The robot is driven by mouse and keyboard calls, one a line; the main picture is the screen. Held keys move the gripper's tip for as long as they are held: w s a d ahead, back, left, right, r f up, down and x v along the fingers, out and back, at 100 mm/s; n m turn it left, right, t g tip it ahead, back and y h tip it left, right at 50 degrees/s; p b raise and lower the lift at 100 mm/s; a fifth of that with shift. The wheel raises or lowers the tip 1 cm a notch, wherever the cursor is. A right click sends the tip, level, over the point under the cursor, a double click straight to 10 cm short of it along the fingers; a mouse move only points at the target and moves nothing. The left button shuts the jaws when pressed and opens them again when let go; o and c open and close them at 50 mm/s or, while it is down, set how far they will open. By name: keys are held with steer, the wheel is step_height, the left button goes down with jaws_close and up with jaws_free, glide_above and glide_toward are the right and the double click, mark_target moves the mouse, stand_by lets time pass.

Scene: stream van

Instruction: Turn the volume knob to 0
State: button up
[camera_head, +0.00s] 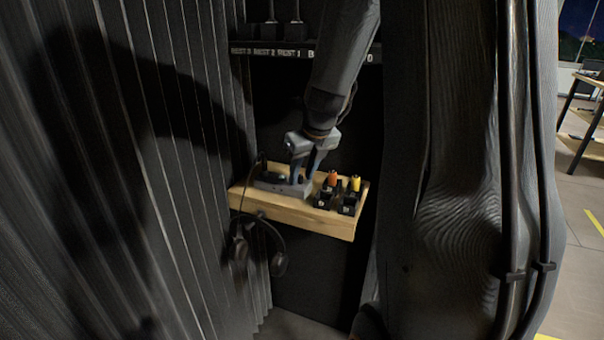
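My gripper (304,178) points down from above onto a small grey box (268,186) on a wooden shelf (293,213). Its two fingers are a little apart and their tips are at the box's right part. I cannot make out a volume knob; one may be hidden between or behind the fingers. Whether the fingers touch or hold anything is too small to tell.
Black blocks with an orange plug (333,178) and a yellow plug (355,183) stand on the shelf's right side. A headset (239,248) hangs below the shelf's left front. A labelled black rail (276,52) runs above. Dark ribbed walls close in the left side.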

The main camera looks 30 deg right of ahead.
jaws_close()
steer(key=n+y, duration=0.1)
steer(key=n, duration=0.1)
steer(key=shift+d+n, duration=0.1)
steer(key=shift+n, duration=0.3)
steer(key=shift+n+y+p, duration=0.6)
steer(key=shift+n+p, duration=0.15)
steer(key=shift+n, duration=0.75)
steer(key=shift+w+d+g, duration=0.1)
steer(key=shift+g, duration=0.2)
jaws_free()
